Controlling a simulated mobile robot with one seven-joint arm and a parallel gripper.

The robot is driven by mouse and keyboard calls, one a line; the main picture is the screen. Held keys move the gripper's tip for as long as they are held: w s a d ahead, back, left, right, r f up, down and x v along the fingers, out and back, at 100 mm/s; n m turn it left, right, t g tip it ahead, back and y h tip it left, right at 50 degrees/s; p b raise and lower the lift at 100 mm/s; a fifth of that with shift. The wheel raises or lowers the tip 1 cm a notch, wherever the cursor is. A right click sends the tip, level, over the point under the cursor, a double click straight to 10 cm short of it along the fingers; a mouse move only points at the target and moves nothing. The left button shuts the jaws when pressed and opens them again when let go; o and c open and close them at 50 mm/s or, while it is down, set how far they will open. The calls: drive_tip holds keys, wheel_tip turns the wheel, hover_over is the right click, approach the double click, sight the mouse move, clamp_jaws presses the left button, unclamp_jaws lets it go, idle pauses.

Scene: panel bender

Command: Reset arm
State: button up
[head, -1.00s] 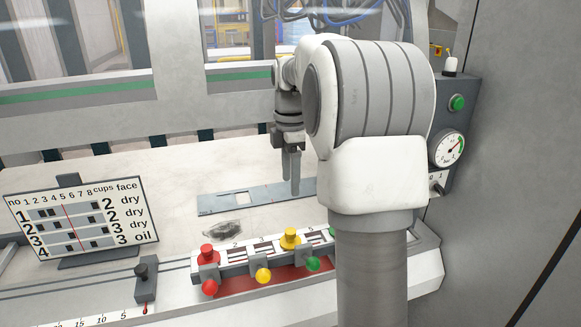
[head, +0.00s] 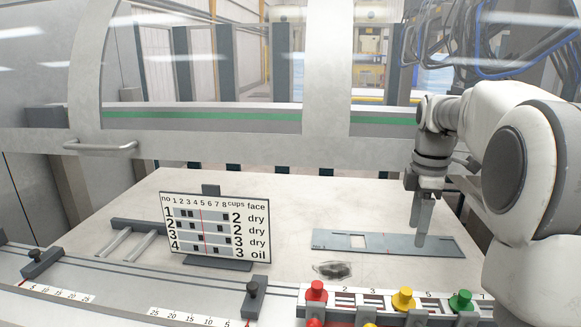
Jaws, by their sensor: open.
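My arm comes in from the right side of the head view and folds over the right part of the bench. My gripper (head: 424,222) points down with its fingers above the right part of a flat grey metal plate with cut-outs (head: 385,243). Seen side-on, the fingers overlap each other, and nothing shows held between them. I cannot tell how far the fingertips are above the plate.
A sign board (head: 215,228) stands on the bench (head: 300,190). A dark smudged pad (head: 332,270) lies before the plate. Red (head: 316,290), yellow (head: 404,297) and green (head: 461,300) knobs line the front right. Sliding stops (head: 254,297) sit on the front scale. A handled transparent guard (head: 100,147) rises behind.

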drive_tip(key=s+a+f+m+t, duration=0.1)
drive_tip(key=s+a+m+t, duration=0.1)
drive_tip(key=s+a+m, duration=0.5)
drive_tip(key=s+a+f+m+t, duration=0.1)
drive_tip(key=s+a+m+t, duration=0.2)
drive_tip(key=s+a+m, duration=0.5)
drive_tip(key=s, duration=0.8)
